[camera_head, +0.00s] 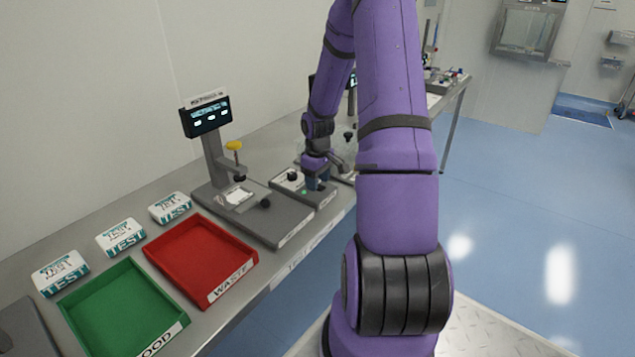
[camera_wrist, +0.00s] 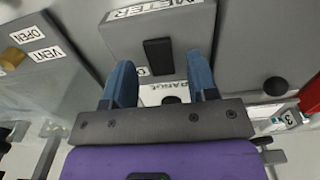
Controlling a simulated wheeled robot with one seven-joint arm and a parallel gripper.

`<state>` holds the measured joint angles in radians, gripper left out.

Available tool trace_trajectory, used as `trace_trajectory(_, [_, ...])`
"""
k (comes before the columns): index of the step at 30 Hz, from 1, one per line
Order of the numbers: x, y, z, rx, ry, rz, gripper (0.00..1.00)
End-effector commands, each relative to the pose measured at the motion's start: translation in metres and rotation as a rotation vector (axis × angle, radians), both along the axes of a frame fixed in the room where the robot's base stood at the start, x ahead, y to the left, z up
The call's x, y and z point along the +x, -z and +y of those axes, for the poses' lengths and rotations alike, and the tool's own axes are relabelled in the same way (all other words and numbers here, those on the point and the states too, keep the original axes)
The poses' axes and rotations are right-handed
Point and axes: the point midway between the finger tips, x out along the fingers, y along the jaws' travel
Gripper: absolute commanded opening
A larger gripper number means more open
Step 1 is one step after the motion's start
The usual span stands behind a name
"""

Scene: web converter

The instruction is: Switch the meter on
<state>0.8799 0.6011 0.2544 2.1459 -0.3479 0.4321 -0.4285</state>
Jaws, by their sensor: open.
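The meter (camera_wrist: 190,45) is a grey box labelled METER in the wrist view. A black rectangular switch (camera_wrist: 158,56) is on its face, with a partly covered label beside it. A RANGE label and a dark round knob (camera_wrist: 171,100) show nearer my gripper. My gripper (camera_wrist: 161,78) is open, its two blue fingers on either side of the switch area with nothing between them. I cannot tell whether they touch the meter. In the head view the meter (camera_head: 325,201) sits on the bench, and my gripper (camera_head: 318,182) is low over it, hiding part of its top.
A grey stand with a lit display (camera_head: 207,117) and yellow knob (camera_head: 234,145) is left of the meter. A red WASTE tray (camera_head: 203,257), a green tray (camera_head: 122,310) and several TEST boxes (camera_head: 121,237) lie further left. An OPEN/VENT panel (camera_wrist: 50,75) is beside the meter.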

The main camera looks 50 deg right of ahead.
Motion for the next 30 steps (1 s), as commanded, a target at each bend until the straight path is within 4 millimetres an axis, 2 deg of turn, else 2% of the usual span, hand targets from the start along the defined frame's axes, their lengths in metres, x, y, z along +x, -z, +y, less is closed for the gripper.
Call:
trace_trajectory(4, [0.0002,0.0072,0.0006,0.001,-0.001,0.000,0.53])
trace_trajectory(12, [0.0001,0.0082,0.0005,0.000,-0.001,0.000,0.53])
trace_trajectory(14, [0.0001,0.0081,0.0004,0.000,-0.001,0.000,0.42])
trace_trajectory(19, [0.0001,0.0080,0.0004,0.000,-0.001,0.000,0.04])
trace_trajectory(25, [0.0012,0.0084,0.0005,-0.001,-0.002,0.018,0.04])
trace_trajectory(30, [0.0036,0.0091,0.0013,-0.008,-0.003,0.101,0.04])
